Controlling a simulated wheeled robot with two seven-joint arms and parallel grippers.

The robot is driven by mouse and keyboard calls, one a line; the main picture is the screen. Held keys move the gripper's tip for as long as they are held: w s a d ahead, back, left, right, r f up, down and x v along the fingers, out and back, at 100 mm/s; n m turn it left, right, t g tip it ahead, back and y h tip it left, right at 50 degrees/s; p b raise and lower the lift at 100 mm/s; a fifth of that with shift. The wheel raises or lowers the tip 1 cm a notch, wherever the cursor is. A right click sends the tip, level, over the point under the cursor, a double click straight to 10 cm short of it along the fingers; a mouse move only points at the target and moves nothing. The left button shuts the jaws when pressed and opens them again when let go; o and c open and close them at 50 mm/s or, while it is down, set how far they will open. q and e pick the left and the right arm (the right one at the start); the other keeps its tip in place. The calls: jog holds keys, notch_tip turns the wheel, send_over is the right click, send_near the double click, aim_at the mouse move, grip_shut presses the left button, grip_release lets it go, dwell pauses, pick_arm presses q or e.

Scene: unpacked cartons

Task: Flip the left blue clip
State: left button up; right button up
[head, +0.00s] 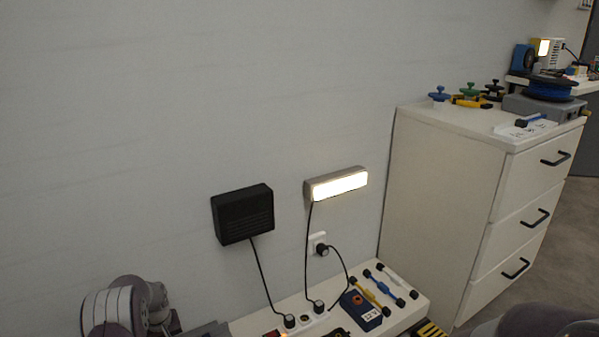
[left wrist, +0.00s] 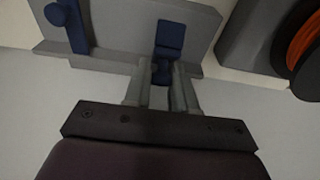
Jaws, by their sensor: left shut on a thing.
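In the left wrist view my left gripper (left wrist: 162,82) is shut on the lower end of a blue clip (left wrist: 170,40), between its two grey fingers. This clip is on a grey holder (left wrist: 112,57) with a ledge. A second blue clip (left wrist: 75,28) with a round knob is on the same holder, to the left in this picture and apart from the fingers. In the head view part of my left arm shows at the lower left, but its fingertips and the two clips are not seen there. My right gripper is not in view.
An orange spool in a dark housing (left wrist: 305,50) is right of the holder. In the head view a white bench (head: 402,318) carries a blue box (head: 362,309), tools and plugs. Cables hang from a black wall box (head: 242,214) and a lamp (head: 336,184). A drawer cabinet (head: 450,190) stands right.

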pick_arm(q)
jog(key=shift+w+a+r, duration=0.1)
jog(key=shift+w+r, duration=0.05)
jog(key=shift+w, duration=0.05)
jog(key=shift+w+a+r+b, duration=0.15)
jog(key=shift+w+a+b, duration=0.2)
jog(key=shift+w, duration=0.1)
jog(key=shift+w+r, duration=0.15)
jog(key=shift+c, duration=0.2)
jog(key=o, duration=0.9)
jog(key=shift+o, duration=0.2)
jog(key=s+r+p, duration=0.1)
jog(key=r+p, duration=0.1)
jog(key=p, duration=0.1)
jog(key=d+r+p, duration=0.1)
jog(key=r+p, duration=0.1)
jog(key=p, duration=0.1)
jog(key=s+r+p, duration=0.1)
jog(key=r+p, duration=0.2)
jog(key=shift+s+d, duration=0.3)
jog(key=shift+s, duration=0.05)
jog(key=shift+f, duration=0.1)
